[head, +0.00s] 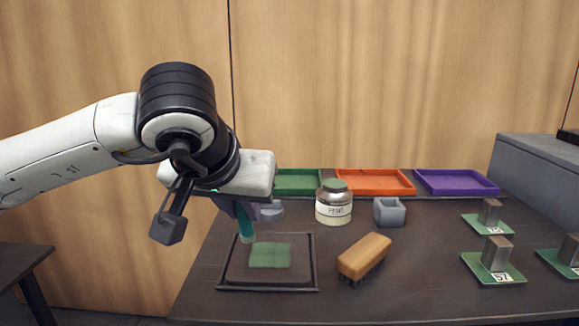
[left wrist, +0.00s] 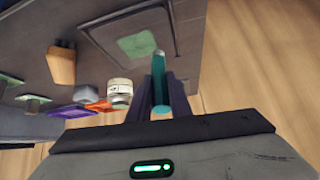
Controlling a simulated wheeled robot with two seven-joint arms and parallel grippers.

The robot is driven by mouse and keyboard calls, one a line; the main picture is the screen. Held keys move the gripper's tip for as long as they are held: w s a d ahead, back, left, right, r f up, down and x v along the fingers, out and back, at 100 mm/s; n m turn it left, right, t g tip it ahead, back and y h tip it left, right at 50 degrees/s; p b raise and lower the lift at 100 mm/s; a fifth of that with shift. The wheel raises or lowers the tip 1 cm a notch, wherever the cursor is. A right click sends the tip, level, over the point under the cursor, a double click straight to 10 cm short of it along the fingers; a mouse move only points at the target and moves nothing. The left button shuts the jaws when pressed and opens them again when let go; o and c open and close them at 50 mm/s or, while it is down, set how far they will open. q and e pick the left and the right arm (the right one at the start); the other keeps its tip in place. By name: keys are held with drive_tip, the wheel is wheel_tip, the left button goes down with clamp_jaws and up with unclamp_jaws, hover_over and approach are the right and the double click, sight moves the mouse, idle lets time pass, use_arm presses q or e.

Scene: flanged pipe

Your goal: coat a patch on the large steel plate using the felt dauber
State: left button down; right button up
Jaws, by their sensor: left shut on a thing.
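The large steel plate (head: 303,276) lies flat on the table, dark with a raised rim, and has a green patch (head: 269,255) near its middle. The plate (left wrist: 172,37) and patch (left wrist: 137,46) also show in the left wrist view. My left gripper (head: 240,212) is shut on the teal felt dauber (head: 246,228), which points down over the far left part of the plate. In the left wrist view the dauber (left wrist: 160,92) sits between both fingers, its tip beside the patch. I cannot tell whether the tip touches the plate. My right gripper is not in view.
Green (head: 298,190), orange (head: 372,191) and purple (head: 455,191) trays line the back. Several green bases with metal blocks (head: 494,259) are at the right.

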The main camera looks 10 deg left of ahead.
use_arm(q)
drive_tip(key=shift+r+p, duration=1.45)
drive_tip(key=shift+r, duration=0.9)
